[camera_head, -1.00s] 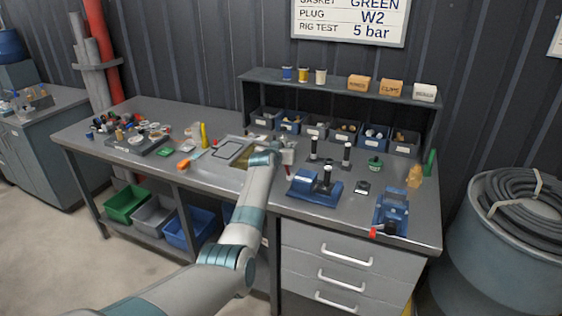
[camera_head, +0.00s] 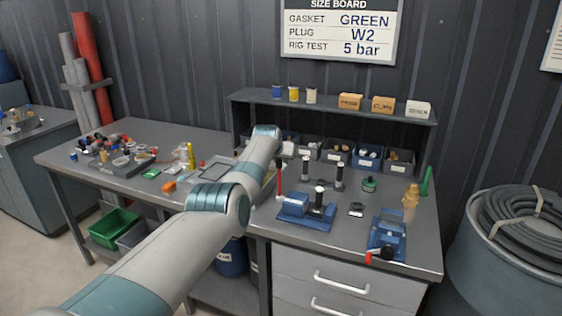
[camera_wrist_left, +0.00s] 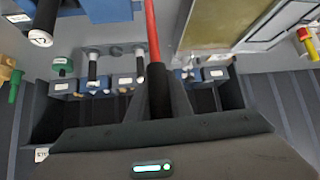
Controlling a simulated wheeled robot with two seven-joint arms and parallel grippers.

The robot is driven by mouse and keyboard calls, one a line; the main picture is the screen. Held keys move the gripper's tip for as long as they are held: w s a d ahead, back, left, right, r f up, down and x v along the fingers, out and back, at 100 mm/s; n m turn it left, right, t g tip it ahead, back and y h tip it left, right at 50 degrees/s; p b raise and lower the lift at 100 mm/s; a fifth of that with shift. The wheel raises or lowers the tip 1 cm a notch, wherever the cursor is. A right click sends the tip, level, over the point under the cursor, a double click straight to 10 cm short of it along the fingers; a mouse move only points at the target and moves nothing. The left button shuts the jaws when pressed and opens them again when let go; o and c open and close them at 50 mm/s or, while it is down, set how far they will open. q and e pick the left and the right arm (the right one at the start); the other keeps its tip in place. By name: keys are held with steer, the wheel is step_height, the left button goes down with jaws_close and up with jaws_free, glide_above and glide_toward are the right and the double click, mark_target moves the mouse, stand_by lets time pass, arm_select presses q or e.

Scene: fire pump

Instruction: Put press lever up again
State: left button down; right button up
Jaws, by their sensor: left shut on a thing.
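The blue press (camera_head: 305,210) stands on the bench, with a black post with a white top on it. Its red lever (camera_head: 280,176) stands nearly upright at the press's left side. In the left wrist view the red lever (camera_wrist_left: 152,35) runs down to a black grip (camera_wrist_left: 157,90) at my left gripper (camera_wrist_left: 157,100), which is shut on it. Part of the press (camera_wrist_left: 100,8) shows at the wrist view's top. My right gripper is not in view.
Two black posts (camera_head: 339,176) stand behind the press. A blue vise-like device (camera_head: 387,238) with a red handle is to the right. Labelled bins (camera_head: 336,153) sit under the shelf (camera_head: 330,107) at the back.

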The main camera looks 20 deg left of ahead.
arm_select(q)
steer(key=shift+w, duration=0.15)
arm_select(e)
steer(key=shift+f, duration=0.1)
arm_select(q)
steer(key=shift+r, duration=0.15)
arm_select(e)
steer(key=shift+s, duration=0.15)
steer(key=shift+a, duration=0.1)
arm_select(q)
steer(key=c, duration=1.6)
jaws_free()
steer(key=shift+w+f, duration=0.2)
steer(key=shift+f, duration=0.05)
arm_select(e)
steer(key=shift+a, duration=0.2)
arm_select(q)
steer(key=shift+s+r, duration=0.15)
